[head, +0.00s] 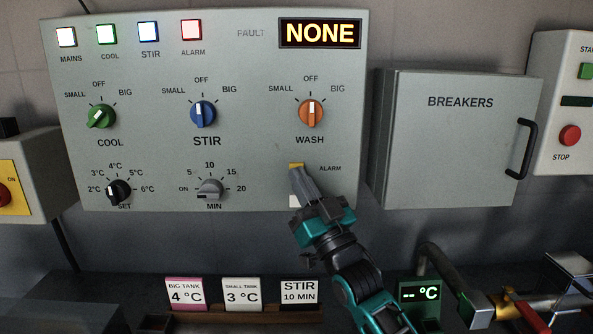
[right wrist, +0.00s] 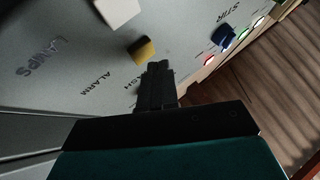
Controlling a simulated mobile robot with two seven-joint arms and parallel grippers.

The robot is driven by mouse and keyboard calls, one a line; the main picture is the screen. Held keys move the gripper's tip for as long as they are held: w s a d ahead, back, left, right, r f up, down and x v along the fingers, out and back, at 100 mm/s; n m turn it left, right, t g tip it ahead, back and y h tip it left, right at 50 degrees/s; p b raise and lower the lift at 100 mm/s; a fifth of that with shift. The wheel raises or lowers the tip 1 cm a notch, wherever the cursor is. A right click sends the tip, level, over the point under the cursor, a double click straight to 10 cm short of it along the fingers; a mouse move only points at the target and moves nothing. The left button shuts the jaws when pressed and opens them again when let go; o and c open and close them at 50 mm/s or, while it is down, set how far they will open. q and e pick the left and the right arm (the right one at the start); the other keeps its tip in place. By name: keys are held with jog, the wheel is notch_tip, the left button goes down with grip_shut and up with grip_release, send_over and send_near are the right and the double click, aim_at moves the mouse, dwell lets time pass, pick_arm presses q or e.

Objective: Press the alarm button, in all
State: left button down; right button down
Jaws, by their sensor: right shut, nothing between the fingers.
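The yellow alarm button (head: 296,165) is on the grey control panel beside the ALARM label, partly hidden by my right gripper (head: 299,173). The gripper is shut and empty, its fingertips over the button in the head view. In the right wrist view, the yellow button (right wrist: 143,50) shows just beyond and left of the fingertips (right wrist: 157,67); I cannot tell whether they touch it. The red alarm lamp (head: 191,30) at the panel's top looks lit. The fault display (head: 320,33) reads NONE. My left gripper is not in view.
A white button (head: 295,201) sits just below the yellow one. The orange WASH knob (head: 311,113) is above, and the grey MIN knob (head: 210,189) is to the left. The breakers box (head: 455,140) stands right of the panel. Small cards (head: 242,294) stand below.

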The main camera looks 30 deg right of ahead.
jog(key=shift+w+d, duration=0.1)
jog(key=shift+w, duration=0.15)
jog(key=shift+w+d, duration=0.15)
jog(key=shift+w, duration=0.2)
dwell(0.6)
jog(key=shift+s, duration=0.1)
jog(key=shift+s+a+p, duration=0.35)
jog(key=shift+s+p, duration=0.05)
jog(key=shift+s, duration=0.25)
jog(key=s, duration=0.1)
jog(key=s+a+p, duration=0.1)
jog(key=s, duration=0.1)
jog(key=s+a+p, duration=0.1)
jog(key=shift+s+a, duration=0.1)
jog(key=shift+s, duration=0.15)
dwell(0.4)
dwell(0.7)
